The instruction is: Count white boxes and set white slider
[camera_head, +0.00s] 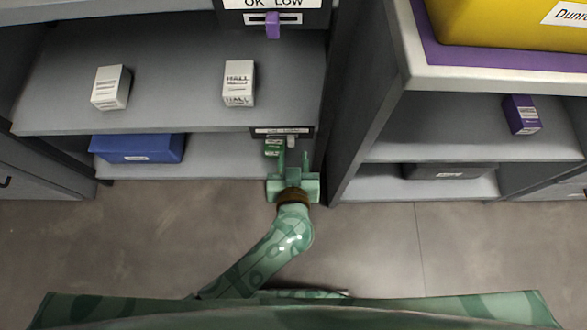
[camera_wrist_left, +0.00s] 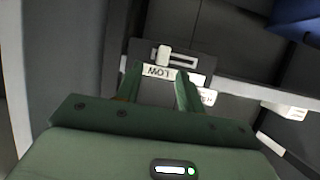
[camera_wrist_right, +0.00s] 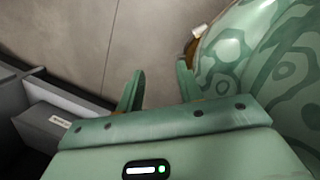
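Two white boxes stand apart on the left unit's middle shelf, one at left (camera_head: 110,88) and one at right (camera_head: 239,83). Below that shelf's right end is a dark panel with the white slider (camera_head: 292,141); in the left wrist view the knob (camera_wrist_left: 163,55) sits in its slot near the LOW label (camera_wrist_left: 158,71). My left gripper (camera_head: 293,163) is open just in front of the panel, fingers pointing at it; in its wrist view the fingertips (camera_wrist_left: 156,80) appear either side of LOW. Contact cannot be told. My right gripper (camera_wrist_right: 160,82) is open and empty over the floor.
A blue bin (camera_head: 137,148) is on the lower shelf. A purple slider (camera_head: 273,25) is above. The right unit holds a yellow bin (camera_head: 500,22), a purple box (camera_head: 522,115) and a grey bin (camera_head: 450,171).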

